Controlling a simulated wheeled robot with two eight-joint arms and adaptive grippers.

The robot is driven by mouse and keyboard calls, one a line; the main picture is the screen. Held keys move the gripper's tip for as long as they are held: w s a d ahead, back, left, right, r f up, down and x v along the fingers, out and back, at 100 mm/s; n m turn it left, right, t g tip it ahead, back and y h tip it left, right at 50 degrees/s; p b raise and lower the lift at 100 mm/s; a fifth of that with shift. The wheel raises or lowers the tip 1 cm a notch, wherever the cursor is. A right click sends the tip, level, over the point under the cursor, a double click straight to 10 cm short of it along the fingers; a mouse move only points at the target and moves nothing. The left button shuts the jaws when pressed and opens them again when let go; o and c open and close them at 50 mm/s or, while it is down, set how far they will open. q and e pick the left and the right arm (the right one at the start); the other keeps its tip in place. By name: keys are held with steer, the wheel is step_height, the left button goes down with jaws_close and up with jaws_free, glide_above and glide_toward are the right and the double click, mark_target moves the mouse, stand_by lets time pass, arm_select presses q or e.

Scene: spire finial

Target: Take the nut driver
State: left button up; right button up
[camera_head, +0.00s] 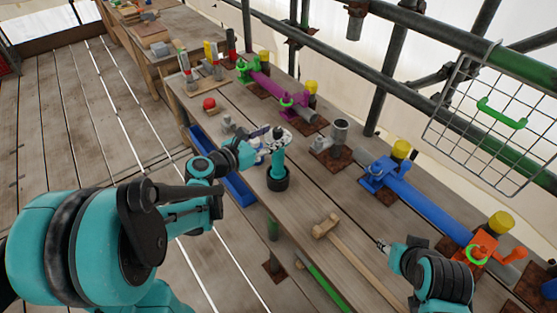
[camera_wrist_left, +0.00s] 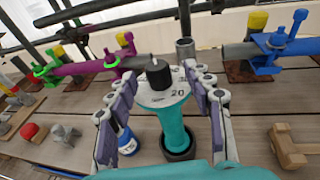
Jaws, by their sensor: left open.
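The nut driver (camera_head: 278,163), as I take it, is a teal upright tool standing in a dark round holder (camera_head: 277,182) on the bench. In the left wrist view the nut driver (camera_wrist_left: 172,118) shows a pale plate marked 20 and a black top. My left gripper (camera_head: 272,138) is open at the upper part of the tool. In the left wrist view its fingers (camera_wrist_left: 165,108) stand on both sides of the tool, with no clear grip on it. My right gripper (camera_head: 384,246) is low at the right, apart from the tool; its jaws are too small to read.
A blue-and-white item (camera_wrist_left: 128,141) stands close beside the left finger. A wooden mallet (camera_head: 327,228) lies nearer on the bench. A grey tube on a rusty plate (camera_head: 340,132) stands behind. Purple (camera_head: 268,84) and blue (camera_head: 425,206) clamped pipes line the back. A red knob (camera_head: 209,103) is farther left.

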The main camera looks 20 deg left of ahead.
mark_target(274, 134)
arm_select(q)
steer(key=x, duration=0.3)
steer(key=shift+w+f+b, duration=0.1)
steer(key=shift+w+b, duration=0.15)
steer(key=shift+b, duration=0.15)
steer(key=shift+s, duration=0.1)
jaws_close()
